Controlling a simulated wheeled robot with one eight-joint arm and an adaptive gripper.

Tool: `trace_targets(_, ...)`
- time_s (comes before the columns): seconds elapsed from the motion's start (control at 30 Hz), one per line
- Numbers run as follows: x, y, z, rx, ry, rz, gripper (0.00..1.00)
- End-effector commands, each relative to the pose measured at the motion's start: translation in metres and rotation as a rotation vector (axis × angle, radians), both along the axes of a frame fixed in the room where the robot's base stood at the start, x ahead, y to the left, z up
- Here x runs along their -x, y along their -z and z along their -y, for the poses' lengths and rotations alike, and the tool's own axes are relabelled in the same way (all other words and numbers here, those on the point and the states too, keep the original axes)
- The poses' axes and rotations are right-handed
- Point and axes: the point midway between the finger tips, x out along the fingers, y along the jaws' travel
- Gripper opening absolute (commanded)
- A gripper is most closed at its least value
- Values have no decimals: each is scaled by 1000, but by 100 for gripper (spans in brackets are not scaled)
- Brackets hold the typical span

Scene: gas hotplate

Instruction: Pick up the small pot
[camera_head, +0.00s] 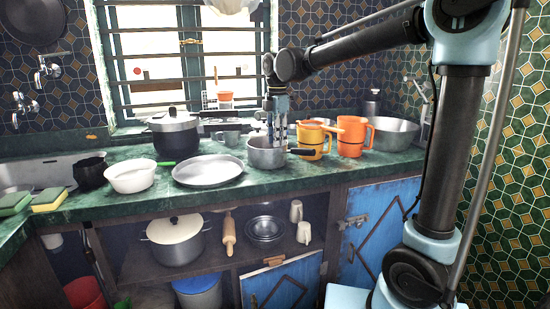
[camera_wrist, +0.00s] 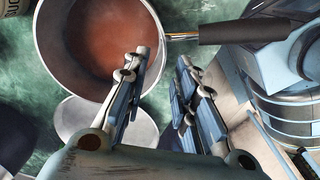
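The small pot (camera_head: 262,157) is a grey metal saucepan with a dark handle (camera_head: 301,151) pointing right. It stands upright on the green counter. In the wrist view the pot (camera_wrist: 52,50) is seen from above, with a reddish-brown inside, and its black handle (camera_wrist: 240,30) runs to the right. My gripper (camera_head: 277,143) points down over the pot's right part, near the handle's base. In the wrist view my gripper (camera_wrist: 163,72) is open, with a clear gap between the fingers. The left finger overlaps the pot's inside and the right finger lies outside its rim. I cannot tell whether they touch it.
Orange cups (camera_head: 353,137) and a yellow cup (camera_head: 311,140) stand close behind and right of the pot. A flat round pan (camera_head: 207,170), a white bowl (camera_head: 131,177) and a lidded pot (camera_head: 174,135) are to the left. A metal bowl (camera_head: 392,134) is at right.

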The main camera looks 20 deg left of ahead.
Motion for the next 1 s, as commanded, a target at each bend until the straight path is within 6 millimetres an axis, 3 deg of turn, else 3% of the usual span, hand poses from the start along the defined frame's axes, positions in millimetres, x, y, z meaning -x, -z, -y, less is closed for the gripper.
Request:
trace_targets(0.23,0,14,-1,0,0,0,26)
trace_targets(0.6,-1,57,-2,0,0,0,26)
trace_targets(0.9,-1,61,-2,0,1,0,26)
trace_targets(1.0,-1,60,-2,0,1,0,3)
